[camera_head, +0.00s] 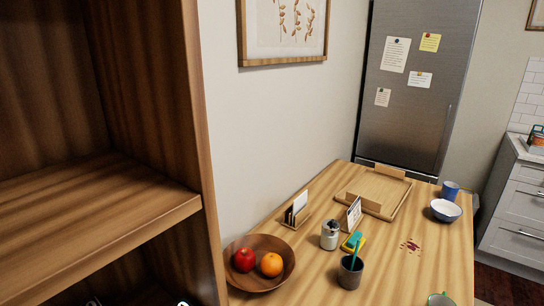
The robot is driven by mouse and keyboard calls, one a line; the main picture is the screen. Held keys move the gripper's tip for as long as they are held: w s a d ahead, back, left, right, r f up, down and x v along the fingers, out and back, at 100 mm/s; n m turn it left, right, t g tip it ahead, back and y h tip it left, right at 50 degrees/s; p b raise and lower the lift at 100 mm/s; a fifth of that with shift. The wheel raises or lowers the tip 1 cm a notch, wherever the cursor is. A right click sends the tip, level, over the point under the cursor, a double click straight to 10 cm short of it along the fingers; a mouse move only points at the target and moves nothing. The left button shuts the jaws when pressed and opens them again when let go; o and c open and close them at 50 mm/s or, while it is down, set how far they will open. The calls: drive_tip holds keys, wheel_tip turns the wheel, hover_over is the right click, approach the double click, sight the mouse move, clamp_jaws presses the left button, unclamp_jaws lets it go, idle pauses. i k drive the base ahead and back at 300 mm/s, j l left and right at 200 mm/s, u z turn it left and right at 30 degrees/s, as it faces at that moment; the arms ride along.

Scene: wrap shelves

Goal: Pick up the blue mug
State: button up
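A blue mug (450,190) stands upright at the far right of the wooden table, just behind a white and blue bowl. It is small in the view, and I cannot make out a handle. My gripper does not clearly show. Small dark and pale shapes at the bottom left edge are too cut off to tell what they are.
The table (400,275) also holds a fruit bowl (240,280), a jar (329,236), a dark cup (350,272), a wooden tray (358,210), a bowl (446,210) and a green mug (440,299). A tall wooden shelf (150,222) fills the left. A fridge (418,90) stands behind.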

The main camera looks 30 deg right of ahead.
sight(450, 189)
drive_tip(key=z, duration=1.8)
drive_tip(key=i+l, duration=2.85)
drive_tip(key=i, duration=0.25)
drive_tip(key=i+l+u, duration=0.1)
drive_tip(key=u, duration=0.3)
drive_tip(key=i+l+u, duration=0.1)
drive_tip(key=u, duration=0.25)
drive_tip(key=i+l+u, duration=0.1)
drive_tip(key=u, duration=0.3)
drive_tip(key=l+u, duration=0.35)
drive_tip(key=i+j, duration=0.05)
drive_tip(key=j, duration=0.05)
